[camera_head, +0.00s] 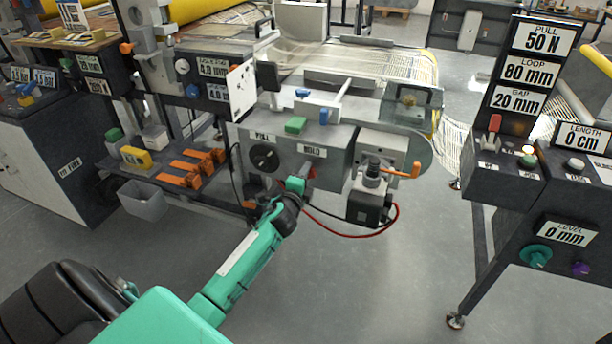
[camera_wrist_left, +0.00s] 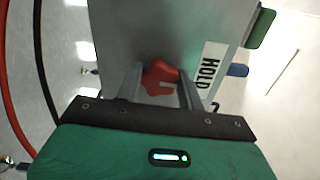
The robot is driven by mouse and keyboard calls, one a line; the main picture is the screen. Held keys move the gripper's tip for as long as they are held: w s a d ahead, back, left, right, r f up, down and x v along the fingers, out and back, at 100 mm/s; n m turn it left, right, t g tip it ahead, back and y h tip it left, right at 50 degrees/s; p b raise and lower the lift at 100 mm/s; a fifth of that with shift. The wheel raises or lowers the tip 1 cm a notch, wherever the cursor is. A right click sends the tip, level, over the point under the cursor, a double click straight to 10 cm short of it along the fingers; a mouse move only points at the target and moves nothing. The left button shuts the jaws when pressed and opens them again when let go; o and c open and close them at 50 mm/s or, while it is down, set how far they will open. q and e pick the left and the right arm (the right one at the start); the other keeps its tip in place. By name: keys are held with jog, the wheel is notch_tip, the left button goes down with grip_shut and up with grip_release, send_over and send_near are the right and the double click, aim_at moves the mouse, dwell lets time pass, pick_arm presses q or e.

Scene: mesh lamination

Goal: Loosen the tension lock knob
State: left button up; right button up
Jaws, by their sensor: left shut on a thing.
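The tension lock knob (camera_wrist_left: 160,78) is a red lobed knob on the grey box face beside the HOLD label (camera_wrist_left: 213,65) in the left wrist view. My left gripper (camera_wrist_left: 160,88) is shut on it, with one finger on each side. In the head view my left gripper (camera_head: 297,183) reaches the front of the grey box (camera_head: 330,140), below the HOLD label (camera_head: 312,151). Only a bit of red shows there beside the fingers, as the gripper hides most of the knob. My right gripper is not in view.
A black dial (camera_head: 265,157) sits left of the knob under the PULL label. A motor (camera_head: 370,200) with a red cable (camera_head: 372,234) hangs close on the right. Orange clamps (camera_head: 190,170) lie on a shelf at left. The floor (camera_head: 400,290) in front is clear.

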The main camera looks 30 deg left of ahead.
pick_arm(q)
jog(key=shift+n, duration=0.5)
jog(key=o, duration=1)
jog(key=shift+s, duration=0.1)
jog(key=v, duration=1.3)
jog(key=shift+s, duration=0.35)
jog(key=shift+f, duration=0.1)
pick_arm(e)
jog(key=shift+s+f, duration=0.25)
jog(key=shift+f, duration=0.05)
